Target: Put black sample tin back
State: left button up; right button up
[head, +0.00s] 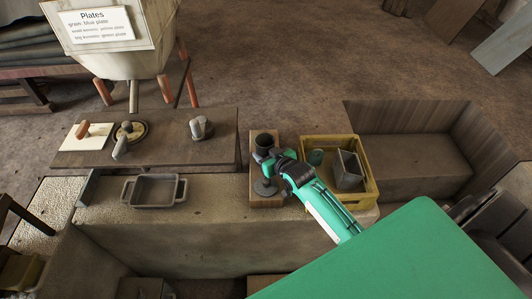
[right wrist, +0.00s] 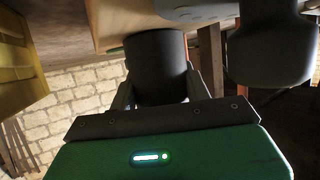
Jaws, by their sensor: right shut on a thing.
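The black sample tin (head: 264,140) is a dark cylinder at the far end of a narrow wooden board (head: 256,200) in the head view. My right gripper (head: 267,158) reaches it from the lower right and is shut on it. In the right wrist view the tin (right wrist: 157,62) sits between the two fingers of the gripper (right wrist: 162,92). I cannot tell whether the tin rests on the board or is just above it. My left gripper is not in view.
A grey round-based object (head: 265,188) stands on the board close to the gripper. A yellow crate (head: 371,190) holding a grey box (head: 348,168) is to the right. A grey tray (head: 154,205) lies left. A dark table (head: 200,155) with several items is behind.

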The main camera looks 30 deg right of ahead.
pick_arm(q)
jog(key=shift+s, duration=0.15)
pick_arm(e)
jog(key=shift+f, duration=0.1)
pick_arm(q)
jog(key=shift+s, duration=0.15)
pick_arm(e)
jog(key=o, duration=1.1)
jog(key=shift+o, duration=0.2)
jog(key=shift+s, duration=0.1)
jog(key=v, duration=1)
jog(key=shift+s+r+b, duration=0.2)
jog(key=shift+s+b, duration=0.1)
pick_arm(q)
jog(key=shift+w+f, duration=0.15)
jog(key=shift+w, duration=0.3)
pick_arm(e)
jog(key=shift+s+r, duration=0.3)
jog(key=shift+s, duration=0.25)
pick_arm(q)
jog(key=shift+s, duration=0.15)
